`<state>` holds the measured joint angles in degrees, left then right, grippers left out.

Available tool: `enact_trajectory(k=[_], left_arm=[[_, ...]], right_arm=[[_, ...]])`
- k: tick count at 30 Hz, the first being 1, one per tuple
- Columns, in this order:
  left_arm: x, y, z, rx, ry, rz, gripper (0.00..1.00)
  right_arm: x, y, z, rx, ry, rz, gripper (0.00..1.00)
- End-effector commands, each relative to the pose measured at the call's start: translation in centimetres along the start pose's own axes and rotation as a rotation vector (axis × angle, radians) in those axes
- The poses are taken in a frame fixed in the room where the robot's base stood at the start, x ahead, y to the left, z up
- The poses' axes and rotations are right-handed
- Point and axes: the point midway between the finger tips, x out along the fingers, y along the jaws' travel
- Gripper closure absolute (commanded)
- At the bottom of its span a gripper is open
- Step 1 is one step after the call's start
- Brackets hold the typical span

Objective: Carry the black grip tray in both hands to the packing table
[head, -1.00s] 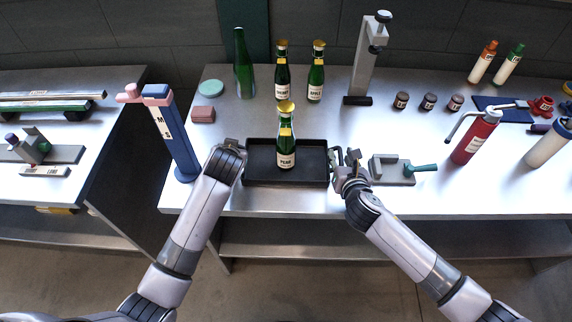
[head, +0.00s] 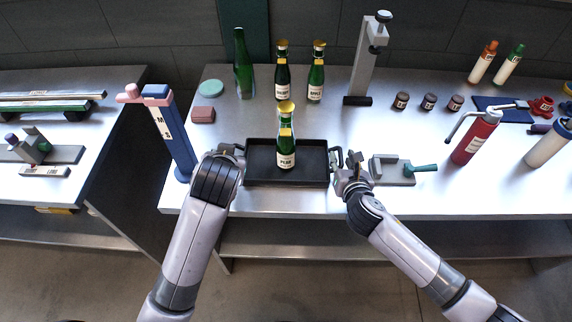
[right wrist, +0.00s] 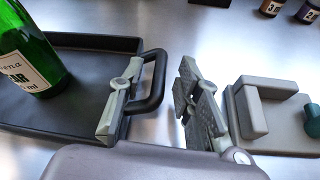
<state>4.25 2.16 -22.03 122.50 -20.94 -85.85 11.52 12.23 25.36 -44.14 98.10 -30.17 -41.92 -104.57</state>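The black grip tray (head: 258,172) lies flat on the steel table, with a green bottle with a gold top (head: 286,142) standing in it. My right gripper (head: 347,170) is at the tray's right end. The right wrist view shows this gripper (right wrist: 163,104) open, one finger inside the loop of the black handle (right wrist: 158,78) and the other apart from it on the outer side. My left gripper (head: 232,152) is at the tray's left end; its own wrist hides most of its fingers and the left handle.
A grey fixture with a teal lever (head: 393,172) stands close right of my right gripper. A blue post (head: 178,142) stands left of my left arm. Bottles (head: 281,78) stand behind the tray. A second table (head: 92,150) is at left, across a gap.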

Motion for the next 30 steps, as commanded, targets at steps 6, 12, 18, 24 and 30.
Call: enact_trajectory(k=[6, 12, 18, 24, 30], left_arm=[[0.0, 0.0, 0.0, 0.0, 0.0, 0.0, 0.69], [0.0, 0.0, 0.0, 0.0, 0.0, 0.0, 0.69], [0.1, 0.0, 0.0, 0.0, 0.0, 0.0, 0.69], [0.1, 0.0, 0.0, 0.0, 0.0, 0.0, 0.69], [0.1, 0.0, 0.0, 0.0, 0.0, 0.0, 0.69]], right_arm=[[-4.4, 0.0, -0.2, -0.001, 0.003, 0.003, 0.69], [-8.4, 0.0, -0.1, -0.001, 0.001, 0.003, 0.69], [-10.5, 0.0, -0.1, 0.0, 0.002, 0.001, 0.69], [-10.9, 0.0, 0.0, 0.001, 0.0, 0.001, 0.69], [-10.8, 0.0, 0.0, 0.0, 0.0, 0.001, 0.69]])
